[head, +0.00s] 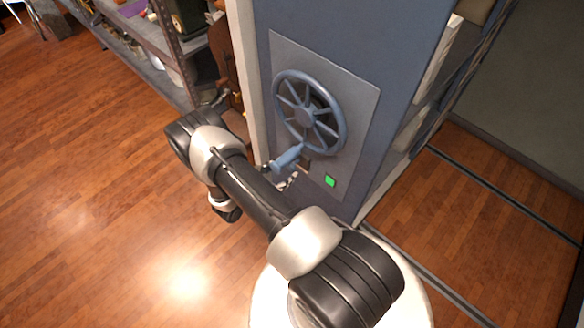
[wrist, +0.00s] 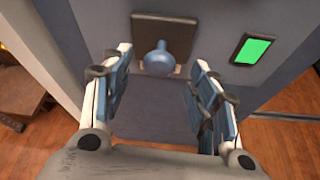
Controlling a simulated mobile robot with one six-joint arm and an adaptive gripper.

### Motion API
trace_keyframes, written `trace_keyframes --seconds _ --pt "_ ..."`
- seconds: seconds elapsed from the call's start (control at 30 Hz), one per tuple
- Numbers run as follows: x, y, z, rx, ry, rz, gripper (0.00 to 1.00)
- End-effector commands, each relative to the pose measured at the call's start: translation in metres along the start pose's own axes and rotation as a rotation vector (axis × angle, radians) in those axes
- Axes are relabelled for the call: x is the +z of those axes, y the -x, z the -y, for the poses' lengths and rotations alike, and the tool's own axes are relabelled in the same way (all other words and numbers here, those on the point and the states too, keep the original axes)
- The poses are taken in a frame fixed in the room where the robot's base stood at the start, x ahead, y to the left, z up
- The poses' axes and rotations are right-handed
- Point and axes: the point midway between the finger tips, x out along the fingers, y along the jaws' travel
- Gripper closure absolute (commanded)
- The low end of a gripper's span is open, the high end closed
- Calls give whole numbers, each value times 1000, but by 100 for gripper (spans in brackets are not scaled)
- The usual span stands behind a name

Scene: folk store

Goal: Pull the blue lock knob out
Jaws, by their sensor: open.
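The blue lock knob (wrist: 159,60) shows in the wrist view, a round-headed knob standing out from a dark square plate (wrist: 163,32). My gripper (wrist: 160,66) is open, with one blue-padded finger to the left of the knob and one to the right. Gaps show between the knob and both fingers, and nothing is held. In the head view my gripper (head: 286,168) is at the panel, below the blue handwheel (head: 305,116). I cannot make out the knob there, as my gripper covers that spot.
A lit green square (head: 330,181) is right of the knob plate; it also shows in the wrist view (wrist: 254,50). The spoked handwheel juts out above my gripper. A loaded shelf (head: 150,55) stands at the upper left. Wooden floor (head: 90,200) is clear at the left.

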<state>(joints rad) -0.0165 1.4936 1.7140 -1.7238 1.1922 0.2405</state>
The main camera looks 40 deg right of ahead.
Motion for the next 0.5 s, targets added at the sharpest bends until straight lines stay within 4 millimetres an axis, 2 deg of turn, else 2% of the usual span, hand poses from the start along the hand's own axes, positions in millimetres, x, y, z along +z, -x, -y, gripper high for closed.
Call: trace_keyframes --seconds 0.03,0.2,0.33,0.5 --pt "-2 -13 2 -5 -3 1 45" --pt "-2 -41 2 -4 -2 1 45" --pt "-1 -54 1 -2 -1 0 45" --pt "0 -60 0 0 0 0 45"
